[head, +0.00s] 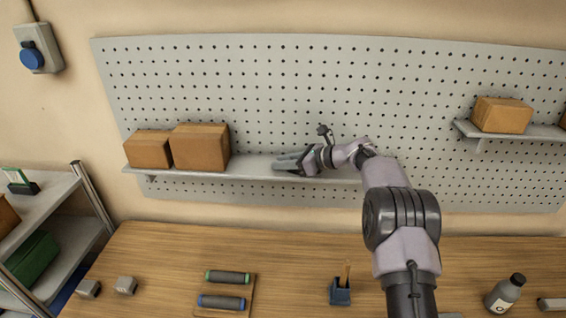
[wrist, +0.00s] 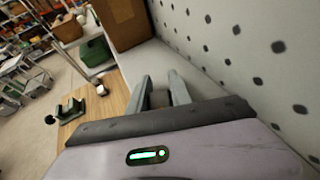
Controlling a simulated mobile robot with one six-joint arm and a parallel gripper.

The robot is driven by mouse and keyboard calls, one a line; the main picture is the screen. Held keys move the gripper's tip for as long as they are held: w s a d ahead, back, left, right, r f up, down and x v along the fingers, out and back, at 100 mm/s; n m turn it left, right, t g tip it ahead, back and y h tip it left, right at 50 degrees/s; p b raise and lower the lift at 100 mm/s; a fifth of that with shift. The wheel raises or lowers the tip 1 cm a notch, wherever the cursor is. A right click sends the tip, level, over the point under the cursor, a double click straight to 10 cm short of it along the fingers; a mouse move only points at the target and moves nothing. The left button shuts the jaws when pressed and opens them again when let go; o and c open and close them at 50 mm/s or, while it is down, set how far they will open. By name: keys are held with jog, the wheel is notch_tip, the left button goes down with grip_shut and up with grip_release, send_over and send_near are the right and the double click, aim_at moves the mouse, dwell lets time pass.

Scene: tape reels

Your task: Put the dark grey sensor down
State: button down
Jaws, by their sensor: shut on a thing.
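My gripper (head: 279,161) reaches in from the right, just above the left wall shelf (head: 250,168). Its two fingers point left along the shelf, toward the cardboard boxes, and are apart from them. In the wrist view my gripper (wrist: 160,82) shows both fingers with a gap between the tips, over the pale shelf (wrist: 152,61). The fingers are shut on the dark grey sensor, which is small and mostly hidden by the fingers and the gripper body. I cannot tell whether it touches the shelf.
Two cardboard boxes (head: 200,147) (head: 149,149) stand on the shelf's left part. Bare shelf lies between them and my gripper. The pegboard (head: 300,90) rises close behind. Below, the wooden table (head: 150,245) holds two dark rollers (head: 222,303) (head: 228,278), a blue holder (head: 340,293) and a bottle (head: 504,294).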

jog(key=shift+f, duration=0.15)
jog(key=c, duration=1.2)
grip_release()
jog(key=shift+o, duration=0.2)
